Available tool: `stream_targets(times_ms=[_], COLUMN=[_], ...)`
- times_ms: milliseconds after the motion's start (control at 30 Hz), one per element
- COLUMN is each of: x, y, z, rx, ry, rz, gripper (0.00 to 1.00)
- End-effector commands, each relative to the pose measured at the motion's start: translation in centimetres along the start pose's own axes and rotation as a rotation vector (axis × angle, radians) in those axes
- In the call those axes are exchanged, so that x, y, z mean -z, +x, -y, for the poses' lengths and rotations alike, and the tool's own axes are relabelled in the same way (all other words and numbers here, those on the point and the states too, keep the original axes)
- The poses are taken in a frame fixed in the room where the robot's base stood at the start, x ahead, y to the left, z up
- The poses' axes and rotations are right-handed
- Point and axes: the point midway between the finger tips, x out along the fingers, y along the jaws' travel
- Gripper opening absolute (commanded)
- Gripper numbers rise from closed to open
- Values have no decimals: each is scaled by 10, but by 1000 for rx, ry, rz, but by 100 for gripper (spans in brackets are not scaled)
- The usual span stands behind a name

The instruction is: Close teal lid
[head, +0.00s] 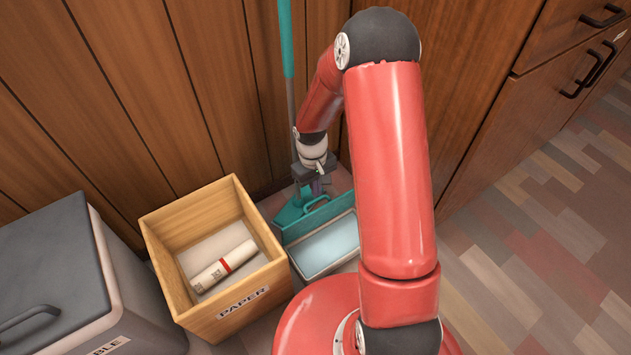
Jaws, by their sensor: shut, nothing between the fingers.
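The teal lid (322,219) stands raised at the back edge of a small bin (343,268) with a pale rim and a light blue inside. A handle shows at the lid's upper edge. The bin is open at the top, and my arm hides its right side. My gripper (320,188) is just above and behind the lid's upper edge, shut and empty. I cannot tell whether it touches the lid.
A wooden box labelled PAPER (240,303), with a white rolled tube (224,266) inside, stands left of the bin. A grey-lidded bin (60,265) is further left. A teal-handled pole (286,40) leans at the wall. Wooden cabinets (480,90) stand right; floor (555,235) there is clear.

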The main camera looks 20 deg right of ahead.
Motion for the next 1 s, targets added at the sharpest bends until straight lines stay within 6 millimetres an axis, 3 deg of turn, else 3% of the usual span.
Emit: stream_targets(times_ms=[100,300,767,1000], x=[0,0,0,0], y=[24,44,48,48], z=[0,0,0,-11], rx=[1,0,0,0], ry=[-1,0,1,2], rz=[2,1,-2,-43], gripper=[0,0,0,0])
